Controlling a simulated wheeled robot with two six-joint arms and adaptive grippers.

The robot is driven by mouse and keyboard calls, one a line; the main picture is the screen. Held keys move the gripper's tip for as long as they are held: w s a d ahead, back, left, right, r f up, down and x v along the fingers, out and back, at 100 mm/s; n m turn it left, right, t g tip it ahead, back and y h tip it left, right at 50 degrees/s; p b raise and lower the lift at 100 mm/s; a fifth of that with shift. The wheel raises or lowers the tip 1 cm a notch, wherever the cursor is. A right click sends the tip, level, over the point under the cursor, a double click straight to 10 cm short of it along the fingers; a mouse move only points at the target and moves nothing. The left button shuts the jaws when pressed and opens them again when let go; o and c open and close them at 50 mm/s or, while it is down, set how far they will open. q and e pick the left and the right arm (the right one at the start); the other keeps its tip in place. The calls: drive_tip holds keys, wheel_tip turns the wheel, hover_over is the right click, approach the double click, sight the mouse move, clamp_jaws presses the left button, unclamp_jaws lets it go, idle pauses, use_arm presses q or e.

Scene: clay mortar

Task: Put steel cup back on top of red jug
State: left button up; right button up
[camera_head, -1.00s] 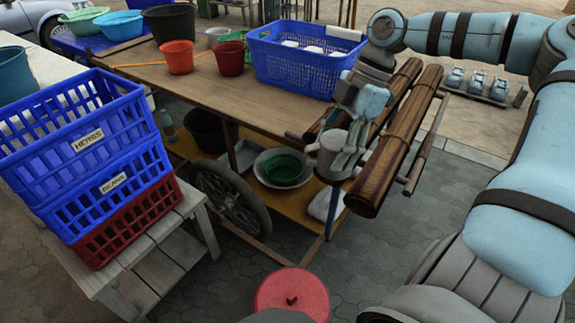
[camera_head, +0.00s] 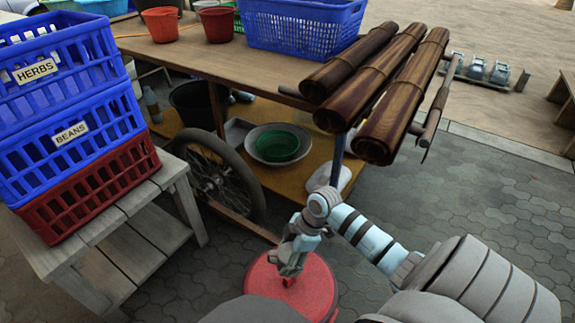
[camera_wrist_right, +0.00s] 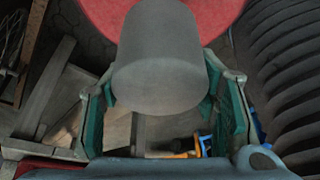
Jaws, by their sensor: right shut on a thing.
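The red jug (camera_head: 308,284) stands low in front of me; I see its round red top, partly covered by my right gripper (camera_head: 289,268). In the right wrist view the steel cup (camera_wrist_right: 165,62), a plain grey cylinder, sits between the green-padded fingers of my right gripper (camera_wrist_right: 165,112), which is shut on it. The red jug (camera_wrist_right: 96,14) shows behind the cup there. In the head view I cannot pick the cup out from the gripper, and I cannot tell whether it touches the jug. My left gripper is not in view.
Blue and red crates (camera_head: 70,140) are stacked on a wooden stand (camera_head: 120,262) at the left. A wooden cart (camera_head: 200,50) stands ahead, with a wheel (camera_head: 222,180) and several brown rolls (camera_head: 400,95) jutting right. Paved floor (camera_head: 470,200) at the right is clear.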

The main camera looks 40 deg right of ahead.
wheel_tip(320, 180, down, 8)
drive_tip(key=b, duration=0.3)
drive_tip(key=shift+r, duration=0.25)
wheel_tip(320, 180, down, 2)
drive_tip(key=shift+f+b, duration=0.1)
drive_tip(key=shift+b, duration=0.55)
drive_tip(key=shift+f, duration=0.1)
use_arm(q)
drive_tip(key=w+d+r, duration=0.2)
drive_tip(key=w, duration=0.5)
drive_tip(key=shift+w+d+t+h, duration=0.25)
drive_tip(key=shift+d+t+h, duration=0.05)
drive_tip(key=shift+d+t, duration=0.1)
use_arm(e)
drive_tip(key=o, duration=1.3)
